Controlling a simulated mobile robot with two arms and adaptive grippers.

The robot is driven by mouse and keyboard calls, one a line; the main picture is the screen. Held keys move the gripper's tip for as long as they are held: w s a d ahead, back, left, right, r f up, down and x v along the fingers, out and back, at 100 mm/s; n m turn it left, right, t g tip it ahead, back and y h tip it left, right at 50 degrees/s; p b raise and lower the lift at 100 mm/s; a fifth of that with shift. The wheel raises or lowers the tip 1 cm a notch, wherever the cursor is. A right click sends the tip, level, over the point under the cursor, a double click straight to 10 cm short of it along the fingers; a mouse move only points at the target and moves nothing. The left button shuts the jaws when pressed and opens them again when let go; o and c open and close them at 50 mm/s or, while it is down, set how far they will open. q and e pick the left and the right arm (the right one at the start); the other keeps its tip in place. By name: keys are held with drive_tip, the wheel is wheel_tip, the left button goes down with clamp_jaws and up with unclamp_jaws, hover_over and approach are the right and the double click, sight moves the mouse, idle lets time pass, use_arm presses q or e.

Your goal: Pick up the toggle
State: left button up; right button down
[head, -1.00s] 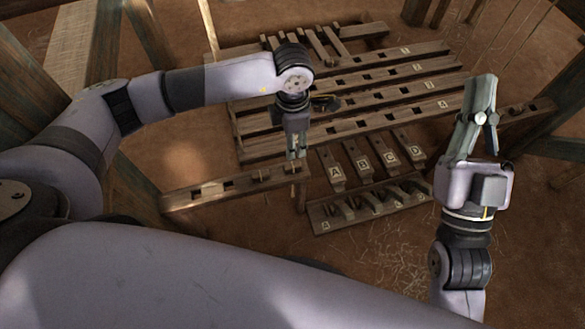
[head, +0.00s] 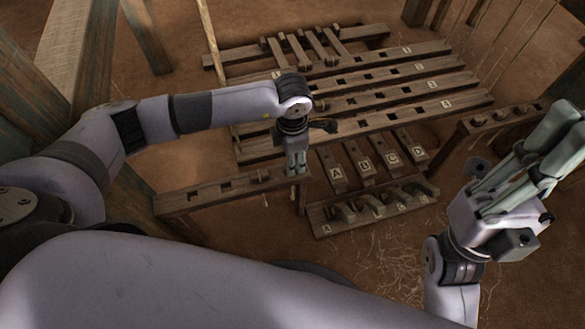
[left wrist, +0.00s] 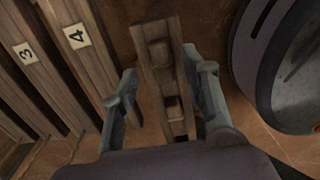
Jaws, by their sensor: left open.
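I cannot tell for sure which piece is the toggle. In the left wrist view, two small wooden blocks, the nearer one (left wrist: 173,108) and the farther one (left wrist: 158,52), sit on a narrow wooden rail (left wrist: 148,75). My left gripper (left wrist: 163,95) is open, its fingers on either side of this rail and the nearer block. In the head view the left gripper (head: 297,168) points down at the right end of the slotted rail (head: 172,203) and hides what is under it. My right gripper (head: 550,140) is at the right, pointing up and right; its jaw gap is unclear.
Long slotted beams numbered 1 to 4 (head: 455,103) lie behind the left gripper. Lettered wooden pieces A to D (head: 365,163) and a low rack (head: 340,228) stand right of it. Another rail with small pieces (head: 500,114) is at the right. Bare earth floor lies in front.

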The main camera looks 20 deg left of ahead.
use_arm(q)
wheel_tip(320, 180, down, 3)
drive_tip(key=shift+s+f+b, duration=0.1)
drive_tip(key=shift+f+b, duration=0.05)
drive_tip(key=shift+b, duration=0.2)
drive_tip(key=shift+c, duration=0.2)
clamp_jaws()
